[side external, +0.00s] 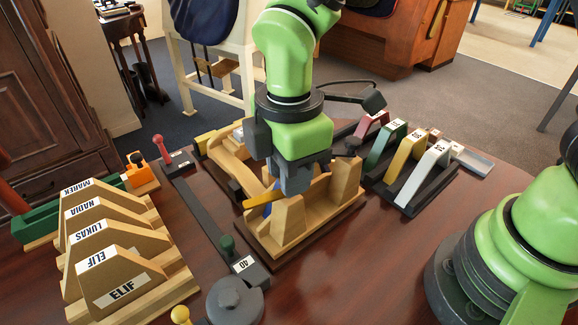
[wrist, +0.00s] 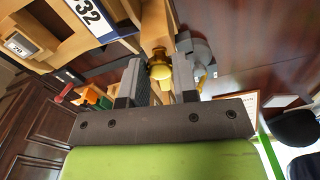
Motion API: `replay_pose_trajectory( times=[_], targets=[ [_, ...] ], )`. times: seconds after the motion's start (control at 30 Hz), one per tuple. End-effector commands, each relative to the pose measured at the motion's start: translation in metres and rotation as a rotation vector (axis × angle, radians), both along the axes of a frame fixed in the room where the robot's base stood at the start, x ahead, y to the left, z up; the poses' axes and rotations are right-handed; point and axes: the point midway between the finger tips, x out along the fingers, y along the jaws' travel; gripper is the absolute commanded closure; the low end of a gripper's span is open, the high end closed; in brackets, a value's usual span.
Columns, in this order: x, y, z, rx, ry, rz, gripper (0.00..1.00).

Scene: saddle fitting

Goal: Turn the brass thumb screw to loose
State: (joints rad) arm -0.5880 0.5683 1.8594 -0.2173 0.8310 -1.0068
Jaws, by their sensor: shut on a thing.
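The brass thumb screw (wrist: 160,68) shows in the wrist view as a rounded yellow knob between my two grey fingers. My gripper (wrist: 161,70) is shut on it. In the side view my gripper (side external: 292,182) points down over the wooden fixture (side external: 290,240). The fixture has upright wooden cheeks on a flat base. A yellow bar-like piece (side external: 260,199) sticks out left just below my gripper, with something blue behind it. My fingers and the fixture hide the screw in the side view, and its turn cannot be read.
Name-marked wooden stands (side external: 122,285) fill the left. A dark strip with a green knob (side external: 227,244) and a grey round weight (side external: 235,300) lie left of the fixture. A rack of coloured arches (side external: 425,175) stands to the right.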

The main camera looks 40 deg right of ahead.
Motion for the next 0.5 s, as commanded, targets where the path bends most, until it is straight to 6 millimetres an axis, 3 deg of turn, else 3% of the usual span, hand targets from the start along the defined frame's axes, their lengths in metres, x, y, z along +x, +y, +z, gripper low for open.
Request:
replay_pose_trajectory(
  times=[0.5],
  targets=[
    [0.0000,0.0002,0.0009,0.001,-0.001,0.121,0.96]
  ],
)
